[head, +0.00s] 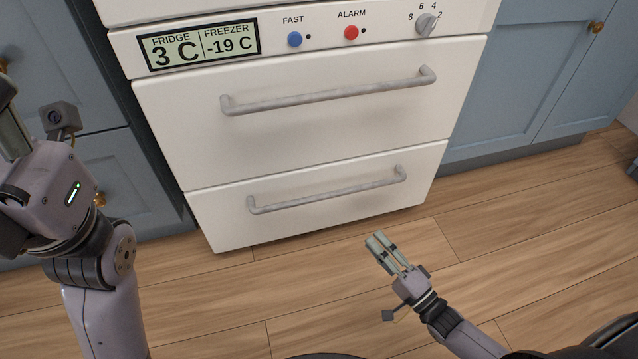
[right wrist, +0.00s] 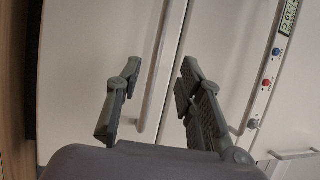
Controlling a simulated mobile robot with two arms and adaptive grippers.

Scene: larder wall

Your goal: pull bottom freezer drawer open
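The bottom freezer drawer (head: 320,219) is a white front low on the appliance, flush with the drawer above, so it looks shut. Its grey bar handle (head: 326,194) runs across its upper part. My right gripper (head: 374,243) is over the floor just in front of this drawer, apart from the handle. In the right wrist view its two fingers (right wrist: 155,85) are spread and empty, with the bottom handle (right wrist: 162,75) showing beyond and between them. My left gripper (head: 12,115) is at the left edge, partly cut off; its fingers cannot be made out clearly.
The upper drawer (head: 300,135) has a similar handle (head: 330,95) and looks shut. A panel above holds a display (head: 200,45), a blue button (head: 295,39), a red button (head: 351,32) and a knob (head: 427,22). Blue cabinets (head: 545,75) flank the appliance. The wooden floor (head: 300,285) in front is clear.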

